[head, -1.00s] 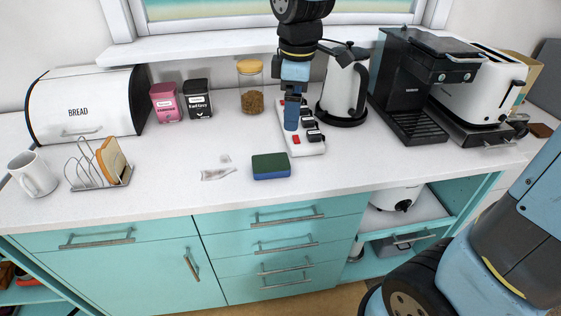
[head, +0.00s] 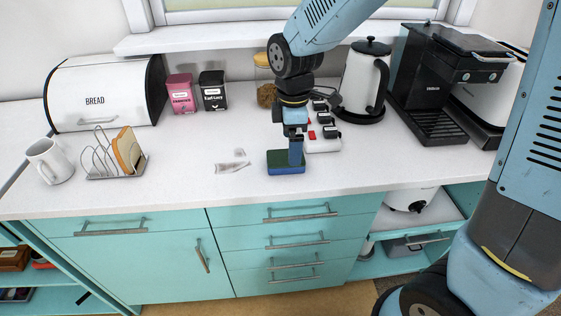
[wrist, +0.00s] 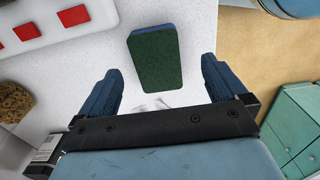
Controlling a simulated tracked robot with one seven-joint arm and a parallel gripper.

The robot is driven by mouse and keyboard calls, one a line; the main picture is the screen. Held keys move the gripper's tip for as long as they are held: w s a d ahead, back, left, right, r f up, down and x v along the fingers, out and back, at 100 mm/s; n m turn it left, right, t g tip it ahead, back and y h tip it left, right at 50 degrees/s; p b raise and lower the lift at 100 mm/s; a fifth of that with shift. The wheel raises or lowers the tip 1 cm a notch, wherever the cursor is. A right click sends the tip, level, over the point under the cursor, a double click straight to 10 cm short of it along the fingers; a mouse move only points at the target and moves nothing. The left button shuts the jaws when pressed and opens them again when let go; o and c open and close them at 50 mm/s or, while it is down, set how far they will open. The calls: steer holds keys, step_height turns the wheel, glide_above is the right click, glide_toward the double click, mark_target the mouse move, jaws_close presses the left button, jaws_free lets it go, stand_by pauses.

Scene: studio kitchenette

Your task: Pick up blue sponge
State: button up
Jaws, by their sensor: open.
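The blue sponge (head: 285,162) lies flat on the white counter, with a dark green scouring layer on top and blue sides. My gripper (head: 296,150) points down just over its right part in the head view and hides some of it. In the wrist view the sponge (wrist: 154,58) lies beyond the two blue fingers, roughly centred between them. The fingers (wrist: 160,88) are spread wide with nothing between them. I cannot tell the exact height of the fingertips over the sponge.
A power strip (head: 322,137) with black plugs and red switches lies just behind the sponge. Clear wrapper scraps (head: 232,166) lie to its left. A toast rack (head: 115,160) stands farther left, a kettle (head: 362,80) at back right. The counter's front edge is close.

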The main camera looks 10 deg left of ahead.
mark_target(286, 161)
steer(key=shift+w+a+f, duration=0.1)
steer(key=shift+f, duration=1.25)
steer(key=shift+w+a+f, duration=0.1)
steer(key=shift+f, duration=1.25)
steer(key=shift+c, duration=0.3)
steer(key=c, duration=1.1)
steer(key=shift+r, duration=0.1)
